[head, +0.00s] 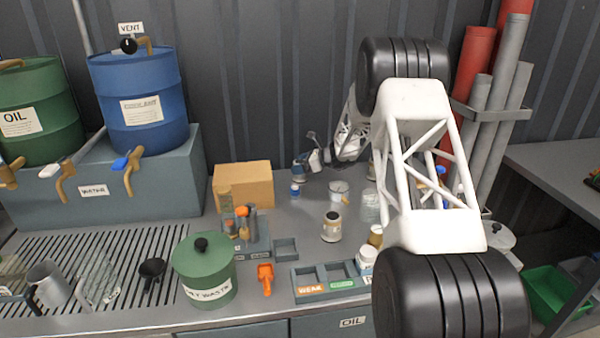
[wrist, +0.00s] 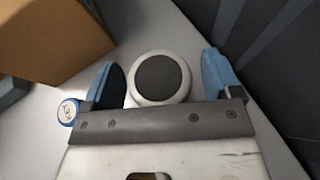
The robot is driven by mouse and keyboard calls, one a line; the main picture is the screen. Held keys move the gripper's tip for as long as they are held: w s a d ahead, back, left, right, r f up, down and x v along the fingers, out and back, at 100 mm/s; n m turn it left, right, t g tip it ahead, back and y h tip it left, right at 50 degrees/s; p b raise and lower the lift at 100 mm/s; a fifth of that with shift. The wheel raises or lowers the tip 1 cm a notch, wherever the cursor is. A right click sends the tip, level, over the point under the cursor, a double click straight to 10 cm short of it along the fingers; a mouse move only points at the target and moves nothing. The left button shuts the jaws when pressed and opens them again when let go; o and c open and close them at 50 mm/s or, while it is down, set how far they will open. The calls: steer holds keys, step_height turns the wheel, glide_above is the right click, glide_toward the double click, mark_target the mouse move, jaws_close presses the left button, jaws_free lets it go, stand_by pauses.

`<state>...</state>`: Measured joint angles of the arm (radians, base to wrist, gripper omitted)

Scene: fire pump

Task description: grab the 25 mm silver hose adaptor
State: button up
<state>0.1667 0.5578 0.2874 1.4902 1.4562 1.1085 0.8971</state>
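My gripper (head: 308,162) is at the back of the bench, right of the cardboard box; it also shows in the wrist view (wrist: 160,70). Its two blue fingers are apart. A round, pale silver-white piece with a dark grey round face (wrist: 159,79) lies between them in the wrist view, with a narrow gap to each finger. It may be the hose adaptor; no size marking is readable. In the head view I cannot make this piece out clearly at the gripper. A small blue-capped container (wrist: 68,110) is just outside the left finger; it also shows in the head view (head: 295,189).
The cardboard box (head: 243,186) stands left of my gripper. The dark corrugated wall (head: 270,80) is close behind. The green waste pot (head: 203,270) is at front left.

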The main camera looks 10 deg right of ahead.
steer(key=c, duration=1.1)
steer(key=shift+o, duration=0.2)
steer(key=shift+r, duration=5)
